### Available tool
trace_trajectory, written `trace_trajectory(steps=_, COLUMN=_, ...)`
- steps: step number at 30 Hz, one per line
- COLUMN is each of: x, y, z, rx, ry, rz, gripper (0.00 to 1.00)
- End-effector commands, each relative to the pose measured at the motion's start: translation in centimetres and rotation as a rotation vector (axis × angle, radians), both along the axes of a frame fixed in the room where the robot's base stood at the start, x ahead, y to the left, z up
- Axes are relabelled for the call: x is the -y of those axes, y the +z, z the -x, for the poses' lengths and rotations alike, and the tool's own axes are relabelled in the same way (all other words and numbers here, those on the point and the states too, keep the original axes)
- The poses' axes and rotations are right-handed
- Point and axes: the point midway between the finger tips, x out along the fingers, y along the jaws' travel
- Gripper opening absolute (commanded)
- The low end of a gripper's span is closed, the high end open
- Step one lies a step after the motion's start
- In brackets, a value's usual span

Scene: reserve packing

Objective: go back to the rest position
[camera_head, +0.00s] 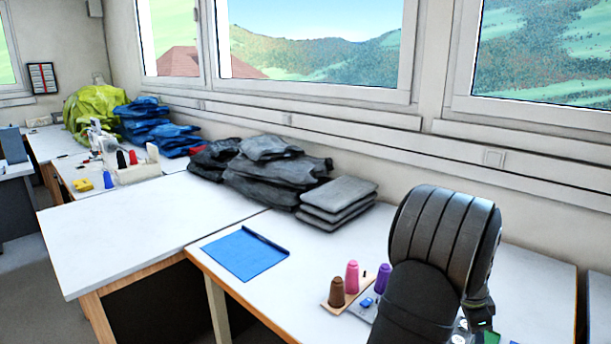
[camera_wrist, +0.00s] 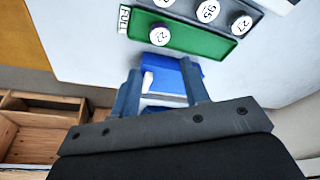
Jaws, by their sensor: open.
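In the wrist view my gripper (camera_wrist: 161,68) has its two fingers apart, above the white table. A blue object (camera_wrist: 178,75) with a white part shows between and beyond the fingers; I cannot tell whether they touch it. In the head view my dark arm stands at the right and hides much of the table under it; the fingertips do not show clearly there.
In the head view, brown (camera_head: 337,292), pink (camera_head: 352,277) and purple (camera_head: 383,279) pieces stand left of my arm. A blue mat (camera_head: 244,254) lies farther left. Folded dark clothes (camera_head: 268,170) line the wall.

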Motion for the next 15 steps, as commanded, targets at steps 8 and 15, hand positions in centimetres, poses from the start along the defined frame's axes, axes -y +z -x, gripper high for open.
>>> trace_trajectory(steps=8, x=1.5, y=-5.7, z=0.3, rx=-0.003, ry=0.000, rz=-0.002, gripper=0.42)
trace_trajectory(steps=15, x=2.8, y=-10.2, z=0.6, rx=-0.003, ry=-0.001, rz=-0.002, gripper=0.42)
